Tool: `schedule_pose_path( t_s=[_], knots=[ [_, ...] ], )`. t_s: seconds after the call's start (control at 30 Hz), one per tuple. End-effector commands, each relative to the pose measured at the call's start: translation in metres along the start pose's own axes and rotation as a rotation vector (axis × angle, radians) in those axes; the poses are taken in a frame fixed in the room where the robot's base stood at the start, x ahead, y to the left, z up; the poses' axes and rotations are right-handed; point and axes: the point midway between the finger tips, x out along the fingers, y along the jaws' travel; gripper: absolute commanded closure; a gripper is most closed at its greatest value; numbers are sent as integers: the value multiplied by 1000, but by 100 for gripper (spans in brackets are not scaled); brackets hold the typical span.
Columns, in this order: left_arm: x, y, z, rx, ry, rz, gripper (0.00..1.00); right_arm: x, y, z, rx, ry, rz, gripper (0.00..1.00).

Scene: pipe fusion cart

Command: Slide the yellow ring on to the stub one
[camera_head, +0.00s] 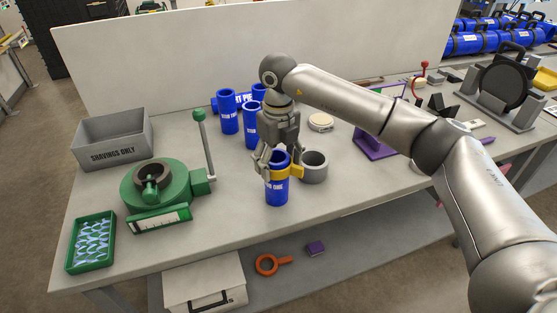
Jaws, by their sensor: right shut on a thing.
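Stub one (277,190) is a blue, labelled pipe piece standing upright near the front edge of the table. The yellow ring (296,172) is at the upper part of this stub and appears to sit around it. Its far side is hidden. My right gripper (277,163) reaches down from above and is shut on the yellow ring, with its fingers close beside the stub's top. My left gripper is out of view.
A grey cup-like ring (314,167) stands just right of the stub. Other blue stubs (229,112) stand behind. A green clamp device with a lever (160,188), a grey shavings bin (113,140) and a green tray (91,242) are at left. The front table strip is clear.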

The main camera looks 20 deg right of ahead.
Motion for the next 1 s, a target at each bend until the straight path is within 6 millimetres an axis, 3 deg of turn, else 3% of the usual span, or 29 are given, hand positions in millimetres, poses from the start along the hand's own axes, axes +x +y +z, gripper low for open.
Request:
schedule_pose_path(
  t_s=[0.3, 0.33, 0.5, 0.87, 1.0],
  knots=[
    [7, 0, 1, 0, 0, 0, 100, 9, 0, 0, 0, 0, 0, 46],
    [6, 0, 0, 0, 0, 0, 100, 8, 0, 0, 0, 0, 0, 26],
    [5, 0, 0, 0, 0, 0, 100, 8, 0, 0, 0, 0, 0, 5],
    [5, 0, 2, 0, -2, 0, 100, 6, 0, 0, 0, 0, 0, 5],
    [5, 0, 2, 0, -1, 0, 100, -7, 0, 1, 0, -2, -1, 5]
  ],
)
